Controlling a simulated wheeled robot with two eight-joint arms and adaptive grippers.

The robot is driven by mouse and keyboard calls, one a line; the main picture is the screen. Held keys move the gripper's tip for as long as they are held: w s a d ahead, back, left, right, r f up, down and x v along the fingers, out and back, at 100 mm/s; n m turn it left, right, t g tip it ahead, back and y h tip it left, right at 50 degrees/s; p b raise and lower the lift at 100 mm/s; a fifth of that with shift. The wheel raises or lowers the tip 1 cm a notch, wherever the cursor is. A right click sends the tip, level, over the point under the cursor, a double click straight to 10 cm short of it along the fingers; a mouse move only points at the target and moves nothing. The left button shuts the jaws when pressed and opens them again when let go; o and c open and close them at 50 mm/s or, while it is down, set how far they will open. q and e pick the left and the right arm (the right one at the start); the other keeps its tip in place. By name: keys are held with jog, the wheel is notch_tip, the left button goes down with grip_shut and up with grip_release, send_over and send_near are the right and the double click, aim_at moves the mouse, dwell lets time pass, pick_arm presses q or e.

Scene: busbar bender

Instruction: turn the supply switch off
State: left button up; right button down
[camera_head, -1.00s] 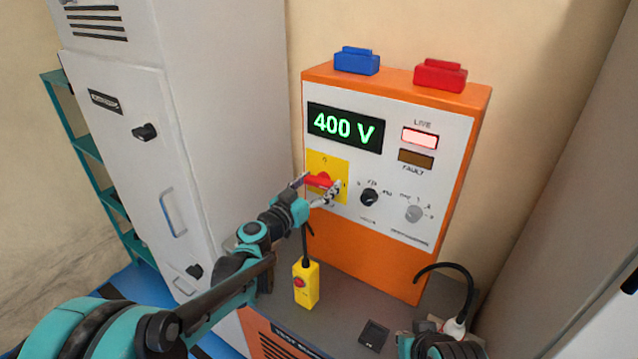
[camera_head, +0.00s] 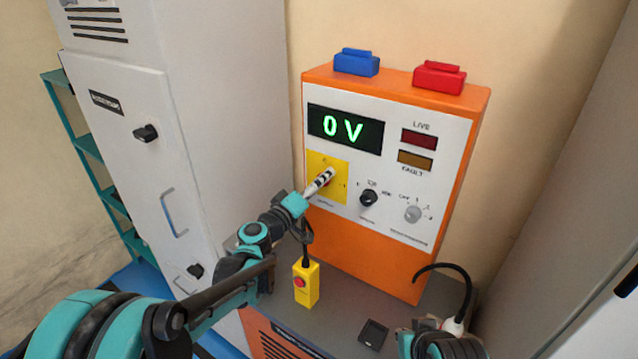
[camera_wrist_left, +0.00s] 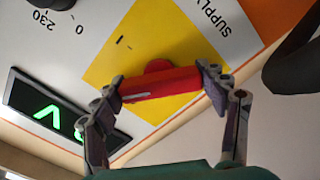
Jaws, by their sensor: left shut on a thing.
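The supply switch is a red handle (camera_wrist_left: 160,84) on a yellow plate (camera_head: 342,185) at the lower left of the white panel face. My left gripper (camera_head: 326,178) is at the switch and hides most of the handle in the head view. In the left wrist view the left gripper (camera_wrist_left: 163,92) has one finger at each end of the red handle and is shut on it. The display (camera_head: 345,130) reads 0 V in green. The LIVE lamp (camera_head: 419,139) is dark red.
The orange cabinet (camera_head: 360,250) stands on a grey bench, with a blue block (camera_head: 357,63) and a red block (camera_head: 439,78) on top. A grey cabinet (camera_head: 230,110) stands close at left.

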pick_arm(q)
jog(key=n, duration=0.6)
jog(key=shift+n, duration=0.3)
dwell(0.5)
jog(key=o, duration=1.2)
jog(key=shift+c, duration=0.2)
jog(key=v, duration=1.2)
jog(key=shift+s, duration=0.1)
